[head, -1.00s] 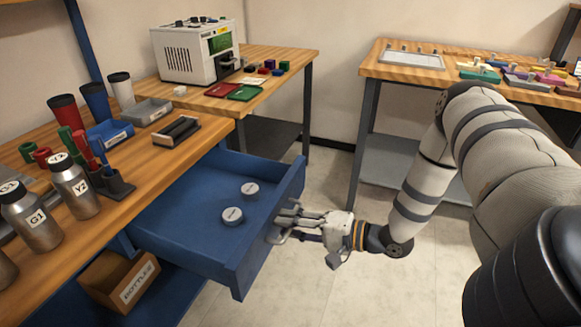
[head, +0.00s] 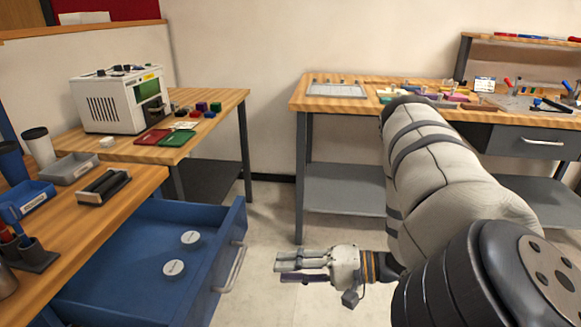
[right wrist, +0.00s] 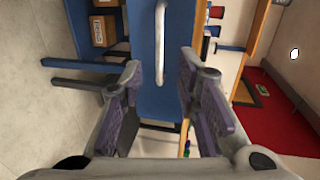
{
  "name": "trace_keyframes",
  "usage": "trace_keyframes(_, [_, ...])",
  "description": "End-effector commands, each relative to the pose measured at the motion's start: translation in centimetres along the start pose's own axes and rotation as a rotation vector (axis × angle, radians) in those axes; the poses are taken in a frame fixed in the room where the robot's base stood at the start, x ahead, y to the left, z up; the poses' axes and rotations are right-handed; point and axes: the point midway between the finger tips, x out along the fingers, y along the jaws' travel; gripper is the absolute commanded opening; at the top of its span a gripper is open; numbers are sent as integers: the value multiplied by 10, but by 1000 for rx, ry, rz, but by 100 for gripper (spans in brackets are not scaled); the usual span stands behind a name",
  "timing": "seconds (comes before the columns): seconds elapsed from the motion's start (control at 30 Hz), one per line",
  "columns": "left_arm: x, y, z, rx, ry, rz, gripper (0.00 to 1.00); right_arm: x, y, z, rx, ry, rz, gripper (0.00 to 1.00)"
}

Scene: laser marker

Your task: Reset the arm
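My right gripper (head: 304,266) is right of the open blue drawer (head: 130,262) in the head view, apart from its metal handle (head: 232,268). In the right wrist view the right gripper (right wrist: 160,95) has its two purple-padded fingers spread with nothing between them. The drawer's blue front (right wrist: 155,75) and its handle (right wrist: 160,45) show beyond the fingers. Two white round caps (head: 190,237) (head: 174,268) lie in the drawer. My left gripper is not in view.
A white laser marker machine (head: 122,98) stands on the left wooden table, with red and green trays (head: 170,138) beside it. Another workbench (head: 300,104) stands at the back right. Clear floor (head: 270,215) lies between the drawer and that bench.

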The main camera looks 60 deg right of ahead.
Motion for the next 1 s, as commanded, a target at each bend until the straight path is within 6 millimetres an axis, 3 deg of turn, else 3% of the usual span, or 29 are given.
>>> trace_keyframes(0.33, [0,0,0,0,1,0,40,2,0,0,-7,1,6,30])
trace_keyframes(0.47, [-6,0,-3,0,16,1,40,32,11,4,-145,12,149,30])
trace_keyframes(0.53, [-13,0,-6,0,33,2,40,56,33,22,-291,-12,330,30])
trace_keyframes(0.6, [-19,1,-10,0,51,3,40,64,67,61,-441,-101,560,30])
trace_keyframes(0.67, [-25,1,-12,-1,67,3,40,50,99,106,-560,-236,765,30])
trace_keyframes(0.7, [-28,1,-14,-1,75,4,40,33,116,135,-624,-338,882,30])
trace_keyframes(0.8, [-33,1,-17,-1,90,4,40,-22,140,196,-735,-594,1105,30])
trace_keyframes(0.9, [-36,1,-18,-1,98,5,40,-71,146,233,-794,-797,1238,30])
trace_keyframes(1.0, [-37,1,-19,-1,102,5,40,-100,146,251,-818,-912,1303,30])
